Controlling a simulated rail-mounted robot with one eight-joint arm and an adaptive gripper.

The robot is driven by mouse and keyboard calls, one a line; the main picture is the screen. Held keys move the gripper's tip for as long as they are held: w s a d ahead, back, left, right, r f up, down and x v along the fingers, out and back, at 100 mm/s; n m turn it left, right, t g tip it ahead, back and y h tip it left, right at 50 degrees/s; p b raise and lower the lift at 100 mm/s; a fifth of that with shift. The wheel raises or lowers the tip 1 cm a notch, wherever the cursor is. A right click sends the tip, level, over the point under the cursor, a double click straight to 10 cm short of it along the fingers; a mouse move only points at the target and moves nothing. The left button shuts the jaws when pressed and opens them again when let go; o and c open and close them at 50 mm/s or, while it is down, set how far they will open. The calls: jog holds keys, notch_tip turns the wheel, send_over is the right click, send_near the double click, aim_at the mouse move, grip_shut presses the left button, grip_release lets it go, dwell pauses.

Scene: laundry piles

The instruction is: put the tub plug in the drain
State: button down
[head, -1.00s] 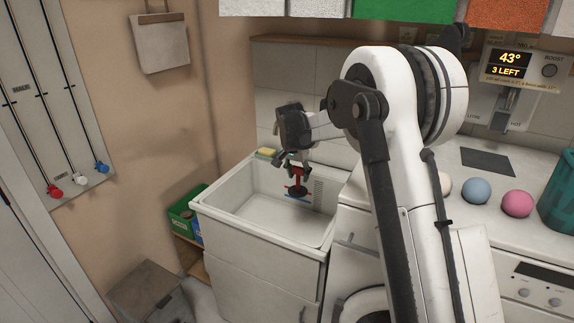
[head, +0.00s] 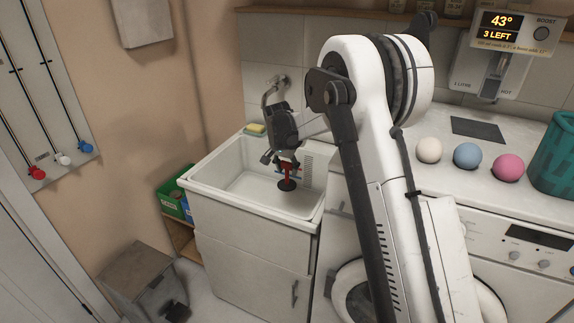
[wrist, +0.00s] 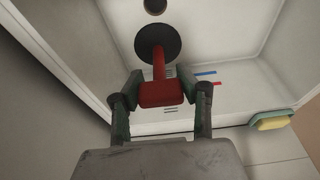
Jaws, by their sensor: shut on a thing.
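The tub plug, a black disc (wrist: 157,43) with a red handle (wrist: 160,93), is held in my gripper (wrist: 160,97). The fingers close on both sides of the handle. In the head view, the plug (head: 287,183) hangs under my gripper (head: 287,160) inside the white tub (head: 207,183), with its disc facing down. A gap from the tub floor cannot be judged clearly. The drain (wrist: 155,6) is a dark round hole at the top edge of the wrist view, just beyond the disc. In the head view, I cannot make out the drain.
A tap (head: 275,88) rises behind the tub. A yellow sponge (head: 255,128) lies on the back rim, and also shows in the wrist view (wrist: 272,121). Short blue and red marks (wrist: 207,73) are on the tub wall. Balls (head: 467,155) sit on the counter at right.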

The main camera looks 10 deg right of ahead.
aim_at(286, 177)
notch_tip(286, 177, down, 6)
jog(key=shift+f+b, duration=0.2)
jog(key=shift+b, duration=0.85)
jog(key=shift+f+b, duration=3.8)
jog(key=shift+f, duration=1.85)
jog(key=shift+f+b, duration=0.4)
jog(key=shift+f, duration=0.1)
jog(key=c, duration=1.1)
grip_release()
jog(key=shift+r, duration=0.1)
